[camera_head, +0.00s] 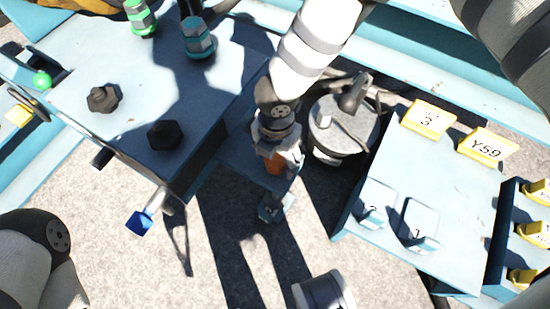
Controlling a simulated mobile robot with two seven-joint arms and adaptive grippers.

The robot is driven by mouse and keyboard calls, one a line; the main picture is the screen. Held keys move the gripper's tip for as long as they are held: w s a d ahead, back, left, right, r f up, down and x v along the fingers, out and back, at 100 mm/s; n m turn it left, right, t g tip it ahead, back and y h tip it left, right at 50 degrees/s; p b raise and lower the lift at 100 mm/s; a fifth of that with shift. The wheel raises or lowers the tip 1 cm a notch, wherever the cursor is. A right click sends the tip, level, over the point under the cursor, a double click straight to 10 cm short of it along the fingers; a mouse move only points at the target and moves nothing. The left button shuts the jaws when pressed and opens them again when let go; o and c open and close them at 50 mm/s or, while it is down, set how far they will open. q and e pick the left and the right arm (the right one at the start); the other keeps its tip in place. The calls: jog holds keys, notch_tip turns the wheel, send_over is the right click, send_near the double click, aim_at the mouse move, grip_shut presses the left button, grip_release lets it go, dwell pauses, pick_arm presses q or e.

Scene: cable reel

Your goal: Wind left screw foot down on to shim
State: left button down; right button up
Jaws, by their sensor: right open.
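My right gripper (277,157) points down near the middle of the view, beside the right side of a light-blue box-like block (65,60). Its fingers are open around or just above a small orange piece (275,165); I cannot tell whether they touch it. A small blue-grey fitting (271,209) shows below the gripper, near the floor. I cannot tell for sure which of these parts is the left screw foot or the shim. The gripper and shadow hide much of this spot. My left gripper is out of view; only part of my left arm shows at lower left.
A round grey canister-like part (335,145) stands close right of the gripper. A blue table (470,205) with yellow tags, one reading Y59 (487,145), and numbered blocks stands at right. A blue-tipped rod (140,221) sticks out at left. Bare concrete lies below.

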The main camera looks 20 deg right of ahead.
jog(key=shift+f, duration=0.25)
jog(key=c, duration=1.1)
jog(key=shift+r, duration=0.1)
